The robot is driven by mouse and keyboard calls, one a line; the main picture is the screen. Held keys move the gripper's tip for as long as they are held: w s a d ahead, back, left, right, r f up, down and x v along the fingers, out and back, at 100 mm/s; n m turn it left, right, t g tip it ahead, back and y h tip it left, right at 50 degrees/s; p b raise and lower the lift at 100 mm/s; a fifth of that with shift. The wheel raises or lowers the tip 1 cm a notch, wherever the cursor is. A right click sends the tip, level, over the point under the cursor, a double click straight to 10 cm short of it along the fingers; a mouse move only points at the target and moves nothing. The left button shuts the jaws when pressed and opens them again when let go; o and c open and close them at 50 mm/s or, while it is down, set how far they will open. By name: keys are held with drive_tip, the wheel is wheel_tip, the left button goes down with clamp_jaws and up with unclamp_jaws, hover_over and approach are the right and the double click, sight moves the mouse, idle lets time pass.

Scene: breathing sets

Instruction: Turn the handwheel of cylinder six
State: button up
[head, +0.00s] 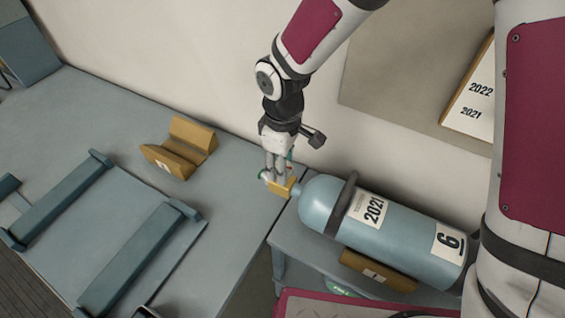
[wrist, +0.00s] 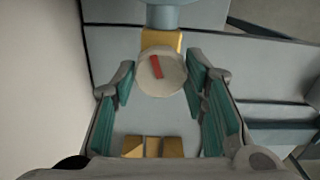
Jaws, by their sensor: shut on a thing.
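Cylinder six (head: 405,232) is light blue and lies on its side, with a "6" label and a "2021" label facing up. Its brass valve (head: 284,188) points left; it also shows in the wrist view (wrist: 161,39). The round pale grey handwheel (wrist: 152,82) with a red mark sits at the end of the valve. My gripper (head: 277,172) reaches down over the valve end. In the head view the fingers hide most of the handwheel.
A yellow V-shaped cradle (head: 180,148) stands empty on the grey bench (head: 240,215) at left. Blue-grey rails (head: 140,258) lie nearer. Another yellow cradle (head: 377,271) is under the cylinder. A panel with "2022" and "2021" labels (head: 474,110) is on the wall behind.

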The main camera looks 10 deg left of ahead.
drive_tip(key=m+p, duration=0.1)
drive_tip(key=m, duration=0.3)
drive_tip(key=shift+m, duration=0.3)
drive_tip(key=m+p, duration=0.1)
drive_tip(key=m, duration=0.4)
drive_tip(key=shift+r+p, duration=0.1)
drive_tip(key=shift+p, duration=0.3)
drive_tip(key=m+p, duration=0.2)
drive_tip(key=m, duration=0.3)
drive_tip(key=shift+s+m, duration=0.1)
drive_tip(key=shift+m, duration=0.3)
drive_tip(key=m+p, duration=0.2)
drive_tip(key=m, duration=0.3)
drive_tip(key=shift+m, duration=0.3)
drive_tip(key=m+p, duration=0.1)
drive_tip(key=m, duration=1.3)
drive_tip(key=shift+m, duration=2.3)
